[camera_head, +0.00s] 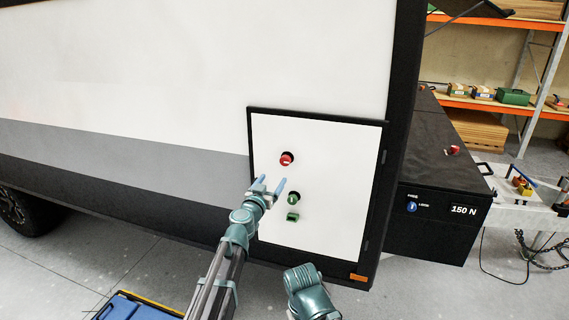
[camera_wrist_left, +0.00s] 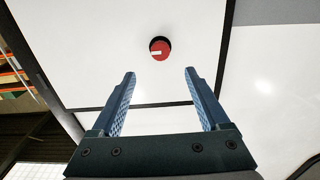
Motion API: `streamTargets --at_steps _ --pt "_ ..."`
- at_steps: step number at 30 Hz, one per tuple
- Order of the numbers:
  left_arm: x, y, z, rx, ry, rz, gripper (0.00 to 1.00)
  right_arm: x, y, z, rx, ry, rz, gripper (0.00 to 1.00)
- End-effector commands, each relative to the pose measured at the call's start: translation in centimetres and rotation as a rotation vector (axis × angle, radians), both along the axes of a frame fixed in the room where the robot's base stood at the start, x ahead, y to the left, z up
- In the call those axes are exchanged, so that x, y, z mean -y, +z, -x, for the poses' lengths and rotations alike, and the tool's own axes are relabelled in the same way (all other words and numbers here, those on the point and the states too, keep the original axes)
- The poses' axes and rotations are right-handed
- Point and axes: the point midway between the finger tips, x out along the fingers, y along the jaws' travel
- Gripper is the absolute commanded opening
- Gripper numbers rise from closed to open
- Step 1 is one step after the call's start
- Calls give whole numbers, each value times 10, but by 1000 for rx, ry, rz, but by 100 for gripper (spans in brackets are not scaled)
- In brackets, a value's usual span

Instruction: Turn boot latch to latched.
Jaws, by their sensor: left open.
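A white boot hatch (camera_head: 327,135) in a black frame is set low in the caravan's side. A red round knob (camera_head: 287,158) sits in its upper part; in the left wrist view the knob (camera_wrist_left: 160,48) has a dark surround and a white mark pointing left. Below it are a green knob (camera_head: 293,198) and a green block-like fitting (camera_head: 292,216). No label tells which is the boot latch. My left gripper (camera_head: 272,183) is open and empty, just below and left of the red knob, apart from it.
A black box (camera_head: 436,170) with a blue FREE/LOCK knob (camera_head: 411,207) and a "150 N" display (camera_head: 463,210) stands right of the hatch. A blue crate (camera_head: 135,308) is at the bottom left.

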Motion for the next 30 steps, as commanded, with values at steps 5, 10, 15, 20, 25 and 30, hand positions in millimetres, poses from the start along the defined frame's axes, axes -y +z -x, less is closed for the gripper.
streamTargets --at_steps 5,10,15,20,25,30 --pt "0 0 -2 2 4 -2 79 0 0 0 0 0 0 0" --pt "3 0 -11 1 3 -1 79 0 0 0 0 0 0 0" --pt "9 0 -32 1 2 -1 79 0 0 0 0 0 0 0" --pt "19 0 -61 1 1 -1 79 0 0 0 0 0 0 0" --pt "30 0 -95 0 1 -1 79 0 0 0 0 0 0 0" --pt "39 0 -122 0 2 -1 79 0 0 0 0 0 0 0"
